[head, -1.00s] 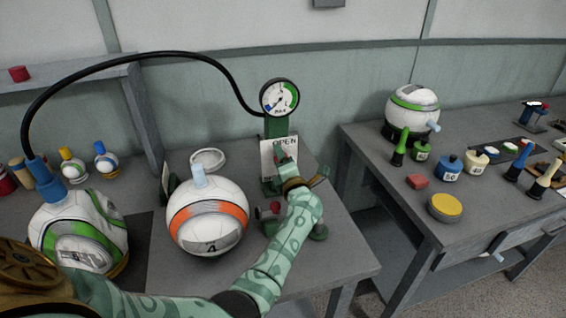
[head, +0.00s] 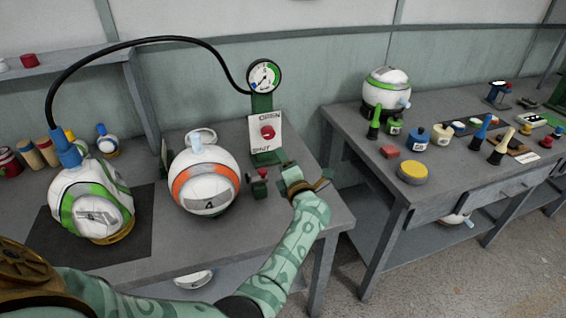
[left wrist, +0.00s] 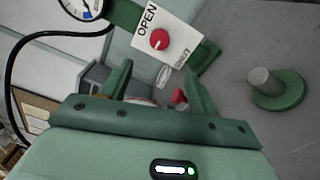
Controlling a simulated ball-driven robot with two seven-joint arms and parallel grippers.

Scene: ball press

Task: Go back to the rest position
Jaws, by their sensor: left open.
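My left gripper (head: 287,178) is open and empty in the head view, above the front right part of the left table. Its spread fingers also show in the left wrist view (left wrist: 160,88). It is apart from the white OPEN/SHUT panel (head: 266,150) with the red knob (head: 267,132), which stands behind it. The knob is also in the left wrist view (left wrist: 159,39). A small red-topped fitting (head: 260,174) is just left of the gripper. My right gripper is not in view.
A dial gauge (head: 264,76) tops the green stand; its black hose (head: 150,40) runs to a green-striped ball (head: 90,205). An orange-striped ball (head: 205,178) sits near my arm. A peg on a green base (left wrist: 265,85) stands nearby. The right table (head: 350,150) holds several items.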

